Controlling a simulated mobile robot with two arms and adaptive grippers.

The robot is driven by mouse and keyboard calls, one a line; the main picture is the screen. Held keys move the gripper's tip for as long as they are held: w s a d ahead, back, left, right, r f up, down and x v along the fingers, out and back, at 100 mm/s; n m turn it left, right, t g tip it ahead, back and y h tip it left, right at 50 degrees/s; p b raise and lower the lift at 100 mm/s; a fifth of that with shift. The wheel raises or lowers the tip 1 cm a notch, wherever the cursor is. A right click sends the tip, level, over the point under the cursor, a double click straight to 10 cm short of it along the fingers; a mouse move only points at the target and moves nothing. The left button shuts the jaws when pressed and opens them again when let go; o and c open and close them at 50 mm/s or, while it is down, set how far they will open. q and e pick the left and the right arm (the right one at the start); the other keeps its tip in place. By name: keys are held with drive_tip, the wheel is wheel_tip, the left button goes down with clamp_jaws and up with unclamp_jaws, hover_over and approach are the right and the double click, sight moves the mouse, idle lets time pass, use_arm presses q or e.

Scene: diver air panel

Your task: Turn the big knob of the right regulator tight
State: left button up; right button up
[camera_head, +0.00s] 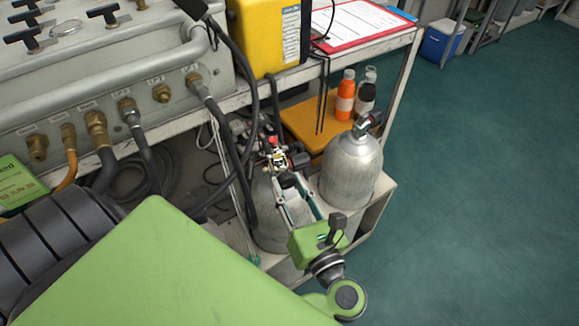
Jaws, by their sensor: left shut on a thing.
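Two silver cylinders stand side by side below the panel, a left one (264,218) and a right one (352,172). A brass and red regulator (277,156) sits on top of the left cylinder, with a black round knob (299,160) at its right side. My left gripper (290,187) reaches up to this regulator from the front. Its fingers are shut on a dark knob (287,180) low on the regulator, partly hidden by the fingers. The right cylinder's valve has a black knob (375,118), apart from the gripper. My right gripper is out of view.
The grey air panel (110,90) with hoses fills the left. A yellow case (262,38) and red clipboard (350,25) lie on the bench above. Orange and clear bottles (345,95) stand behind the cylinders. The green floor (480,180) at right is clear.

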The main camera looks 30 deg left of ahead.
use_arm(q)
drive_tip(key=shift+m, duration=1)
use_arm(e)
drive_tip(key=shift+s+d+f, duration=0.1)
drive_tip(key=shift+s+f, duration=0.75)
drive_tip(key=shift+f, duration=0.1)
use_arm(q)
drive_tip(key=o, duration=1.1)
drive_tip(key=v, duration=0.7)
drive_tip(key=shift+s+d, duration=0.2)
